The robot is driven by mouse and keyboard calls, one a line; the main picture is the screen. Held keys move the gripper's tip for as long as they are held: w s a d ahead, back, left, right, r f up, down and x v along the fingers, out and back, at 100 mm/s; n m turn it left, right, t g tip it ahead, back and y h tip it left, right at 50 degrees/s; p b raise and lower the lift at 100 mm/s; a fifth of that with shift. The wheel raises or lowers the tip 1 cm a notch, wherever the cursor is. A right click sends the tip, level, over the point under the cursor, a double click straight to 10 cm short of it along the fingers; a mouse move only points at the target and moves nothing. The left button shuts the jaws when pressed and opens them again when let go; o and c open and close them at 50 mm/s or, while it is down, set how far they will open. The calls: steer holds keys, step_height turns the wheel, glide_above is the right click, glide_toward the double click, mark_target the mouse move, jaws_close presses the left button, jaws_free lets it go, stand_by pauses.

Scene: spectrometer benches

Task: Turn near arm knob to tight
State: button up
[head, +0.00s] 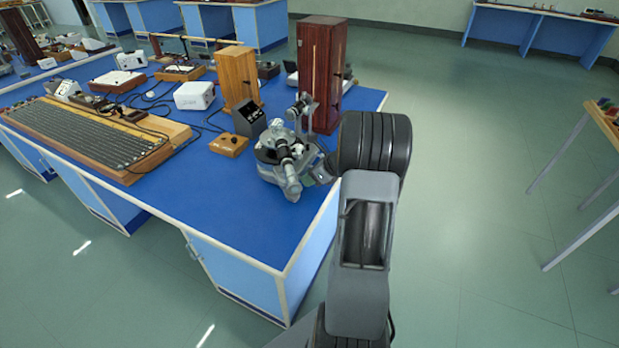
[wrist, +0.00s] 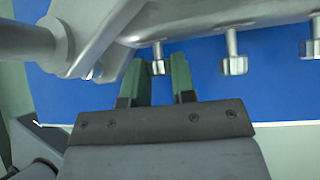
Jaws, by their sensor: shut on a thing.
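The spectrometer (head: 285,157), a grey metal instrument with tubes and a round table, stands near the right edge of the blue bench. In the wrist view its grey metal body runs across the top, with small silver knobs hanging from it. The leftmost knob (wrist: 157,66), which I take as the near arm knob, sits between the two green fingers of my gripper (wrist: 158,66). My gripper is shut on this knob. In the head view my gripper is by the spectrometer's right side, and my own arm partly hides it. I cannot tell how tight the knob is.
Two more knobs, a middle one (wrist: 233,64) and a right one (wrist: 309,48), are to the right of my fingers. Behind the spectrometer stand a dark red wooden box (head: 321,75) and a lighter wooden box (head: 238,78).

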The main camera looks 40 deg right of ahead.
steer(key=shift+r, duration=0.15)
steer(key=p, duration=0.2)
steer(key=shift+r+m+y+p, duration=0.15)
steer(key=shift+m+y+p, duration=0.15)
steer(key=shift+y+p, duration=0.1)
steer(key=shift+w+d+g+y+p, duration=0.15)
steer(key=shift+g+y+p, duration=0.3)
steer(key=shift+p, duration=0.8)
steer(key=shift+d+f+m+g+y+p, duration=0.1)
steer(key=shift+f+m+g+y+p, duration=0.15)
steer(key=shift+m+y+p, duration=0.75)
steer(key=shift+d+f+m+g+y+p, duration=0.1)
steer(key=shift+f+m+g+y+p, duration=0.15)
steer(key=shift+y+p, duration=0.55)
steer(key=o, duration=0.9)
